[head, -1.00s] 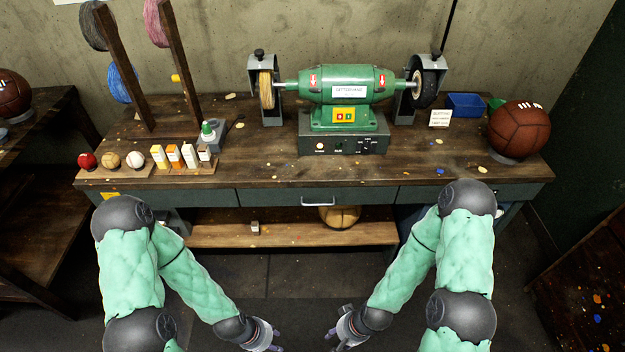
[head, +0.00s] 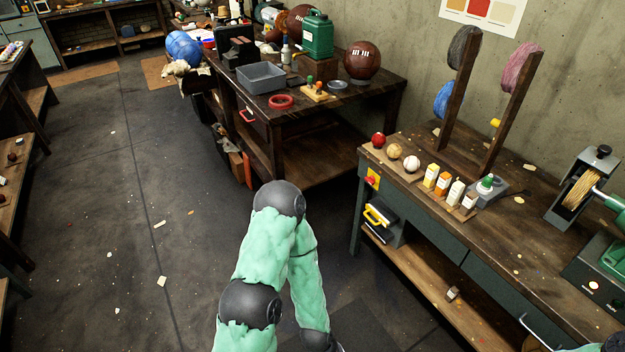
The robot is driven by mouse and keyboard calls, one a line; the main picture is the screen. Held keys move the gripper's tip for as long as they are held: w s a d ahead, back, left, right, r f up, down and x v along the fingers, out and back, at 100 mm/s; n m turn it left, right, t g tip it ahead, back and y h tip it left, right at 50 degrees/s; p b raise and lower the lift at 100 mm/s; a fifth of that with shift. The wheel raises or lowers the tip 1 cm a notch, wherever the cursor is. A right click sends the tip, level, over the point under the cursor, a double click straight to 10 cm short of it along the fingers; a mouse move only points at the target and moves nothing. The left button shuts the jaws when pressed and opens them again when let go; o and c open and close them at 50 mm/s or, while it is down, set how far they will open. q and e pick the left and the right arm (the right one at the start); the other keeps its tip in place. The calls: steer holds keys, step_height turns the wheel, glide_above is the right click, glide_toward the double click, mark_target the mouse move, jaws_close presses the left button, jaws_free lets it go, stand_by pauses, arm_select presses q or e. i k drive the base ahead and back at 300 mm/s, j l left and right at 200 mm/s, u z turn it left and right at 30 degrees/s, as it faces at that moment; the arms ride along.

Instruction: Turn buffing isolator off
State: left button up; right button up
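A yellow plate with a red knob (head: 370,180), which looks like the isolator, is on the left end of the workbench (head: 425,225), just below the top. Its knob position is too small to read. The green buffing machine (head: 613,262) is cut off at the right edge, with a buffing wheel (head: 580,190) showing beside it. My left arm hangs in front of the bench, left of the isolator and apart from it; its gripper is below the picture. My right gripper is out of view.
Balls (head: 411,163) and small bottles (head: 456,191) stand near the bench's left end. A second table (head: 310,107) stands behind. The floor (head: 120,200) at left is mostly open.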

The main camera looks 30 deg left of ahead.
mark_target(371, 180)
steer(key=u, duration=0.6)
steer(key=l+z, duration=0.1)
steer(key=z, duration=1.4)
steer(key=u, duration=1.55)
steer(key=i+j+z, duration=0.1)
steer(key=z, duration=0.3)
steer(key=j+z, duration=0.1)
steer(key=z, duration=0.35)
steer(key=i+j+z, duration=0.1)
steer(key=z, duration=0.3)
steer(key=i+j+z, duration=0.15)
steer(key=j+z, duration=0.3)
steer(key=j, duration=0.95)
steer(key=j+z, duration=0.45)
steer(key=j, duration=0.95)
